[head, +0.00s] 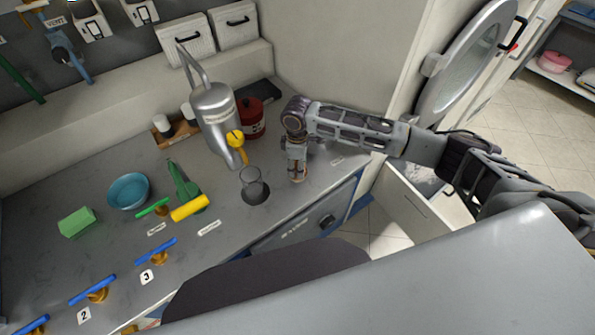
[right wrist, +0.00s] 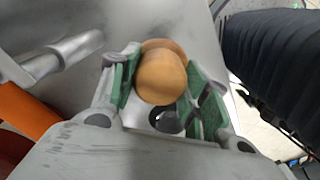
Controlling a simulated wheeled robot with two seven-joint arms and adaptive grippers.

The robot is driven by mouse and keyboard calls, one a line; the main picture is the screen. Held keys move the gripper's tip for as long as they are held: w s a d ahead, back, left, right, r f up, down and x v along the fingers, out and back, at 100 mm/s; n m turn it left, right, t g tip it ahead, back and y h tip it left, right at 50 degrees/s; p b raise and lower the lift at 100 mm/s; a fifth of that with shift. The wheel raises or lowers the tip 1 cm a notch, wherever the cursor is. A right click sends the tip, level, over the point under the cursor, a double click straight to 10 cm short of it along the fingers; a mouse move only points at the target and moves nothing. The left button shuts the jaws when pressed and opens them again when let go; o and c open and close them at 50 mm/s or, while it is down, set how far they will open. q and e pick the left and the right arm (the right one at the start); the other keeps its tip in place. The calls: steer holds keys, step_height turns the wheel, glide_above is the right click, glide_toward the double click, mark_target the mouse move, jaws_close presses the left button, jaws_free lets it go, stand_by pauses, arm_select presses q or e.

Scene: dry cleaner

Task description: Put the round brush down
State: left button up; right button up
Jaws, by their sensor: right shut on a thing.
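The round brush shows as a tan, rounded wooden piece (right wrist: 161,78) in the right wrist view. My right gripper (right wrist: 158,88) is shut on it, with a green-padded finger on each side. In the head view my right gripper (head: 297,170) points down over the right part of the grey counter (head: 225,225), just right of a dark cup (head: 254,188). The brush is mostly hidden by the gripper there, and I cannot tell whether it touches the counter. My left gripper is not in view.
A tall metal spouted vessel (head: 214,110) and a red pot (head: 250,118) stand behind the cup. A yellow roll (head: 189,207), a green spray bottle (head: 182,185), a blue bowl (head: 128,191) and a green sponge (head: 76,222) lie left. Bare counter surrounds the cup's front.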

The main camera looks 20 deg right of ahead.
steer(key=shift+f, duration=1.9)
steer(key=shift+f, duration=0.1)
steer(key=o, duration=0.9)
step_height(320, 180, up, 12)
steer(key=shift+r, duration=0.15)
